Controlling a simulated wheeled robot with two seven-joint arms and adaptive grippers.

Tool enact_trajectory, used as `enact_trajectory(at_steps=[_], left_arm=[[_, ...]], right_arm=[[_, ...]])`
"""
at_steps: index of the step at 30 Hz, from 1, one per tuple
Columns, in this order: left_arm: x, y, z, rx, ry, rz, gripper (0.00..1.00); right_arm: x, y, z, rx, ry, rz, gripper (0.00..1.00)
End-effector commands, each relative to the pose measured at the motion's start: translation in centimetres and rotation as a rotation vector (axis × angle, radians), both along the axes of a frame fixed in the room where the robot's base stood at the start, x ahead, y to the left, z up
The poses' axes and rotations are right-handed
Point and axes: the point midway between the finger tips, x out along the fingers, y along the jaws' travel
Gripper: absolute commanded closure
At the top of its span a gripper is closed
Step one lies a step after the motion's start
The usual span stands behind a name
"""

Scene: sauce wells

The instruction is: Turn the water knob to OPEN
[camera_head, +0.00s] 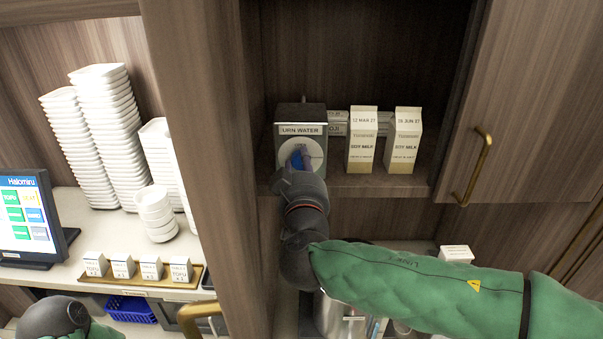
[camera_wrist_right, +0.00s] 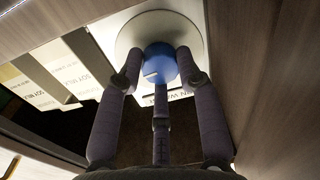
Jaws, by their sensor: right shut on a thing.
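The water knob is a blue knob (camera_head: 296,158) on a round white dial plate (camera_head: 316,152), on the front of a grey box labelled URN WATER (camera_head: 301,115). In the right wrist view the blue knob (camera_wrist_right: 160,64) sits in front of the white disc (camera_wrist_right: 128,42). My right gripper (camera_wrist_right: 160,76) has its three fingers closed around the knob, touching its sides. In the head view the right gripper (camera_head: 298,168) reaches up from below and hides part of the knob. The knob's OPEN mark cannot be read.
Two milk cartons, one nearer (camera_head: 361,140) and one to its right (camera_head: 403,140), stand on the shelf right of the box. A wooden upright (camera_head: 205,150) is on the left. A cabinet door with a brass handle (camera_head: 474,168) is on the right. A metal urn (camera_head: 340,318) is below.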

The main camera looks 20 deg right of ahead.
Motion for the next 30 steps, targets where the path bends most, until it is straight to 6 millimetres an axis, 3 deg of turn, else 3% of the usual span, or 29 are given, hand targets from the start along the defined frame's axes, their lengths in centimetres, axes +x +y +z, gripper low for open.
enact_trajectory(at_steps=[1, 12, 30], left_arm=[[0.0, 0.0, -1.2, 0.000, 0.000, 0.000, 0.60], [0.0, 0.0, -6.2, 0.000, 0.000, 0.000, 0.60], [0.0, 0.0, -10.8, 0.000, 0.000, 0.000, 0.60]], right_arm=[[-0.1, -0.1, 0.2, -0.012, -0.011, 0.001, 0.97], [-0.1, -0.1, 0.3, -0.189, 0.038, 0.000, 0.97], [-0.1, 0.1, 0.6, -0.651, 0.171, 0.000, 0.97]])
